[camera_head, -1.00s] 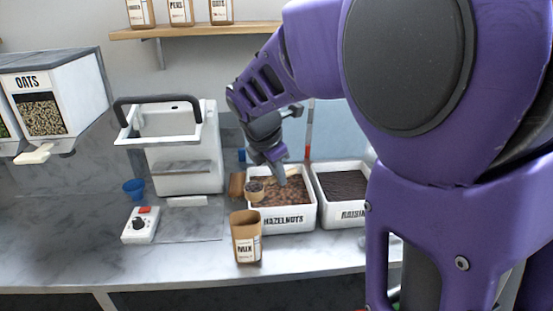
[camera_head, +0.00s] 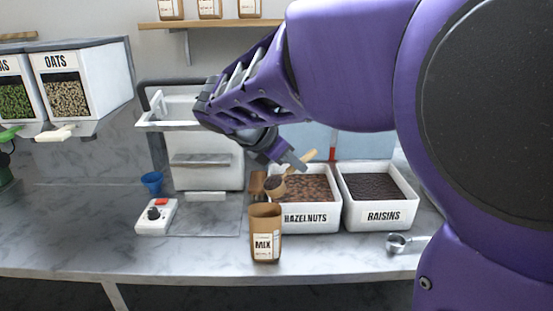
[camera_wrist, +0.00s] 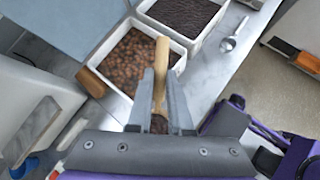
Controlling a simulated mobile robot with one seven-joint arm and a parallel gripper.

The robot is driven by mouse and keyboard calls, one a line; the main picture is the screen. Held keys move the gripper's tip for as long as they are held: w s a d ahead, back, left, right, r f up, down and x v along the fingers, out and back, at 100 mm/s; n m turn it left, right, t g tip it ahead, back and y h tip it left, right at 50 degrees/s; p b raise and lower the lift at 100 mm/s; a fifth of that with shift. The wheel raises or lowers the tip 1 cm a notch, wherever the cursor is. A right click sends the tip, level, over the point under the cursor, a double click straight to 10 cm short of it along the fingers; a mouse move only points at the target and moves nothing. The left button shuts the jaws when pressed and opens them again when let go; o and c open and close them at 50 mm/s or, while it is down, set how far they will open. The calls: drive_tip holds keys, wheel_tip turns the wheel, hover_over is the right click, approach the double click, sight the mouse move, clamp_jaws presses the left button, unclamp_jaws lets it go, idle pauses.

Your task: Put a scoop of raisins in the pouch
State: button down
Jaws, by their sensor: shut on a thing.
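The kraft pouch (camera_head: 265,243) labelled MIX stands upright and open-topped on the counter. My gripper (camera_head: 294,160) is shut on the wooden handle of a scoop (camera_head: 275,188). The scoop's round bowl looks filled with something dark, and shows just above and behind the pouch's mouth; I cannot tell whether it is over the opening. In the wrist view the handle (camera_wrist: 161,72) runs between my fingers (camera_wrist: 161,100), and the bowl is mostly hidden. The raisins bin (camera_head: 380,217), white and full of dark raisins, stands right of the pouch. The pouch is not visible in the wrist view.
A white hazelnuts bin (camera_head: 312,226) stands beside the raisins bin, behind the pouch. A metal scoop (camera_head: 398,242) lies on the counter at right. A white machine (camera_head: 207,170), a small control box (camera_head: 156,216) and a blue cup (camera_head: 152,182) are at left. Counter front left is clear.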

drive_tip(key=shift+s+a+f+t+h+b, duration=0.15)
drive_tip(key=shift+a+t+h+b, duration=0.15)
drive_tip(key=shift+h+b, duration=0.55)
drive_tip(key=shift+s+a+n+t+h+b, duration=0.3)
drive_tip(key=shift+a+t+h+b, duration=0.35)
drive_tip(key=shift+b, duration=0.35)
drive_tip(key=shift+s+a+r+t+h+p, duration=0.2)
drive_tip(key=shift+a+r+t+h+p, duration=0.15)
drive_tip(key=shift+h, duration=0.25)
drive_tip(key=a+t+h, duration=0.1)
drive_tip(key=s+a+t+h, duration=0.1)
drive_tip(key=h, duration=0.1)
drive_tip(key=s+a+n+t+h, duration=0.1)
drive_tip(key=t, duration=0.1)
drive_tip(key=shift+a+r+h, duration=0.25)
drive_tip(key=shift+r+h, duration=0.05)
drive_tip(key=shift+h, duration=0.1)
wheel_tip(320, 180, up, 5)
drive_tip(key=p, duration=0.5)
drive_tip(key=shift+d, duration=0.1)
